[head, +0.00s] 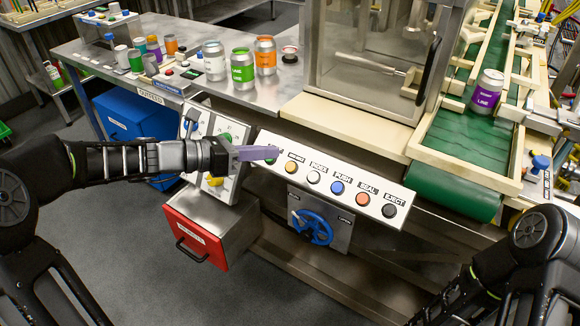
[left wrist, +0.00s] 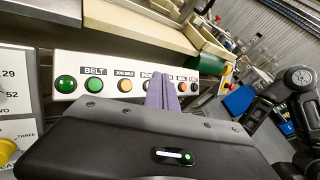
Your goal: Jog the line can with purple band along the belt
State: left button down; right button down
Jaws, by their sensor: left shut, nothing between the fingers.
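The line can with the purple band (head: 486,97) stands upright on the green belt (head: 462,136) at the right in the head view. My left gripper (head: 272,153) is shut and empty, its purple fingertips over the left end of the white button panel (head: 350,197). They partly cover the green button there in the head view. The yellow jog belt button (head: 291,166) is just right of the tips; it also shows in the left wrist view (left wrist: 125,86), left of the fingers (left wrist: 162,92). I cannot tell whether the tips touch the panel. My right gripper is out of view.
White, blue, orange and black buttons continue along the panel. A blue handwheel (head: 312,227) and a red bin (head: 196,237) are below it. Several cans stand on the steel table (head: 225,94). The seamer's clear enclosure (head: 375,60) stands behind the panel.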

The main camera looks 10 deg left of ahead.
aim_at(290, 167)
pick_arm(q)
jog(key=shift+f, duration=0.2)
jog(key=shift+w+d+f+b, duration=0.35)
jog(key=shift+w+f+b, duration=0.5)
jog(key=shift+f, duration=0.3)
jog(key=shift+w+d+f+b, duration=0.3)
jog(key=shift+w+f+b, duration=0.5)
jog(key=shift+f+b, duration=0.25)
jog(key=shift+w+d+f+b, duration=0.35)
jog(key=shift+w+f+b, duration=0.45)
jog(key=shift+f, duration=0.4)
jog(key=shift+f, duration=0.1)
jog(key=shift+w+d+f, duration=0.1)
jog(key=shift+w+f, duration=0.15)
jog(key=shift+w+d+f, duration=0.1)
jog(key=shift+w+f, duration=0.1)
jog(key=shift+f, duration=0.15)
dwell(0.4)
dwell(1.2)
jog(key=shift+s+a+r+p, duration=0.2)
jog(key=shift+s+r+p, duration=0.25)
jog(key=shift+r+p, duration=0.2)
